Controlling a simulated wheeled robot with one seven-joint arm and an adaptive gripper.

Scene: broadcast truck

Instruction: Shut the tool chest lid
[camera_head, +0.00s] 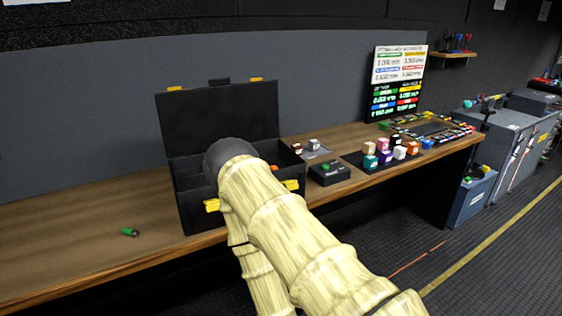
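The tool chest (190,209) is a black box with yellow latches on the wooden bench, left of the picture's middle. Its lid (220,118) stands open, upright at the back of the chest. My pale yellow arm reaches from the lower right to the front of the chest, and its dark rounded end covers part of the opening and the front wall. My gripper's fingers do not show; they are hidden behind the arm. I cannot tell whether the arm touches the chest.
A small green cylinder (130,232) lies on the bench (60,240) to the left. Right of the chest are a black box (329,173), several coloured blocks on a dark mat and an upright sign board (396,84). Grey cabinets (505,148) stand at the far right.

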